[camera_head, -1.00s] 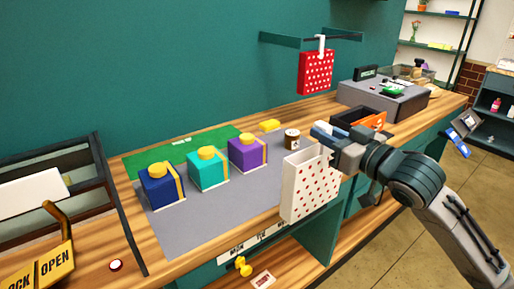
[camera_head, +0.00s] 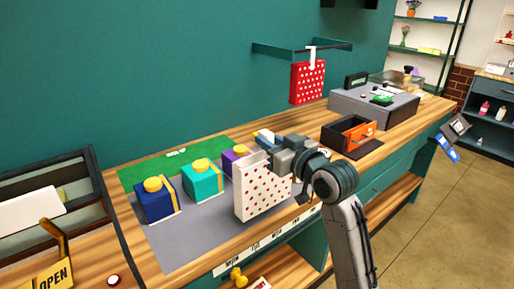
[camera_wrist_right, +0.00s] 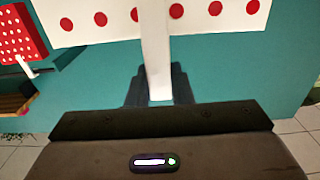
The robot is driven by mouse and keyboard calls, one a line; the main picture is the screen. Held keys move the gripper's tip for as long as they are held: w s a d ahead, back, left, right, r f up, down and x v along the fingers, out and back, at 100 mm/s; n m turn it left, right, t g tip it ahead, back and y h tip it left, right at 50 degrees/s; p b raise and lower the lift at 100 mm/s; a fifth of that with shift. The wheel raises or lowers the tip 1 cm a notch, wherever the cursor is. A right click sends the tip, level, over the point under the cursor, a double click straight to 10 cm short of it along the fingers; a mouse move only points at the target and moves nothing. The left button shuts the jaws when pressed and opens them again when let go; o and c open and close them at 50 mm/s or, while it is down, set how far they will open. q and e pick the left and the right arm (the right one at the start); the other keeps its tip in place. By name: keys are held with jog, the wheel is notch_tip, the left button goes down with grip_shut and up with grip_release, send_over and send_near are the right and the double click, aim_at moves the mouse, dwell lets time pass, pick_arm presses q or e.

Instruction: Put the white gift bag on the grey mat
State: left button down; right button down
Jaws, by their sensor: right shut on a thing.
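The white gift bag (camera_head: 262,190) with red dots hangs upright from my right gripper (camera_head: 268,143). In the right wrist view, the bag (camera_wrist_right: 215,14) is at the top, and its white handle (camera_wrist_right: 158,60) runs down between the fingers. The right gripper is shut on that handle. In the head view the bag overlaps the right part of the grey mat (camera_head: 185,240); I cannot tell whether its bottom touches the mat. My left gripper is not in view.
Blue (camera_head: 155,203), teal (camera_head: 203,182) and purple (camera_head: 228,160) gift boxes stand along the mat's back. A red dotted bag (camera_head: 307,83) hangs on a wall rack. An orange-fronted drawer box (camera_head: 355,134) is to the right. The mat's front left is bare.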

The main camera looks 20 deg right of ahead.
aim_at(265, 172)
jog(key=w, duration=0.1)
jog(key=a, duration=0.1)
jog(key=w+a, duration=0.1)
jog(key=shift+w+a+f+p, duration=0.2)
jog(key=shift+w+f+p, duration=0.05)
jog(key=shift+w+p, duration=0.1)
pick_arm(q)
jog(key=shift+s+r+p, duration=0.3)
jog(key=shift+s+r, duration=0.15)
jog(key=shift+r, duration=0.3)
pick_arm(e)
notch_tip(265, 172, down, 3)
jog(key=shift+s+f, duration=0.1)
jog(key=shift+f, duration=0.05)
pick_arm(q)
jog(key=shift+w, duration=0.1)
pick_arm(e)
jog(key=c, duration=1.3)
grip_release()
jog(key=shift+f, duration=0.1)
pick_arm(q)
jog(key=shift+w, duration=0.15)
